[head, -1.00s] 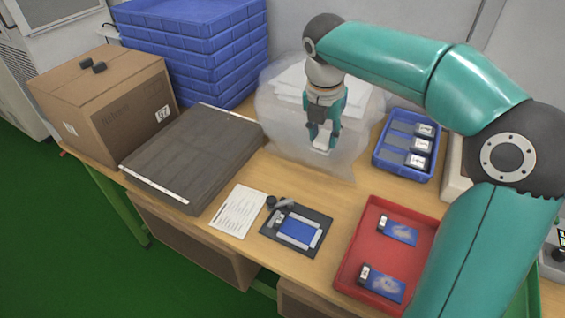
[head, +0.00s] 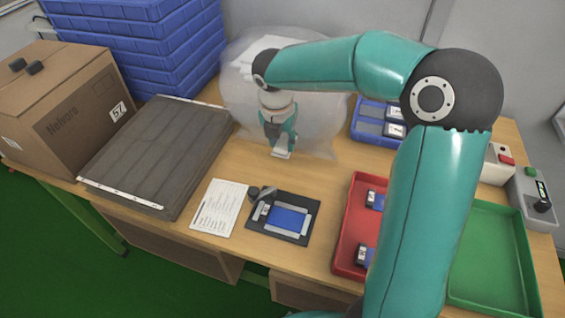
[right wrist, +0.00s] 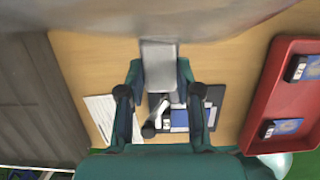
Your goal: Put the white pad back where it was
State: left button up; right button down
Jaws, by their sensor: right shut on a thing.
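My right gripper (head: 280,139) points down above the wooden table, in front of the clear plastic bag (head: 318,130). It is shut on a small white pad (head: 282,154), which sticks out below the fingertips. In the right wrist view the pad (right wrist: 158,62) shows as a pale grey-white block between the fingers. White sheets or pads (head: 262,46) show inside the bag, partly hidden by my arm. Whether the held pad touches the bag or the table is hard to tell. My left gripper is not in view.
A dark fixture (head: 300,236) with a blue-screened part and a printed sheet (head: 219,208) lie in front. A red tray (head: 345,240), a green tray (head: 490,255) and a blue bin (head: 365,133) stand right. A grey foam stack (head: 155,150) and a carton (head: 60,120) stand left.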

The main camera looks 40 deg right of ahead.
aim_at(283, 168)
jog(key=x, duration=0.2)
jog(key=a+x, duration=0.1)
jog(key=x, duration=0.2)
jog(key=b+x, duration=0.1)
jog(key=x, duration=0.1)
jog(key=shift+s+a+f, duration=0.25)
jog(key=shift+s+f, duration=0.05)
jog(key=shift+f, duration=0.2)
jog(key=c, duration=0.6)
grip_release()
jog(key=shift+r, duration=0.1)
jog(key=p+v, duration=0.1)
jog(key=v, duration=1.1)
jog(key=shift+p, duration=0.35)
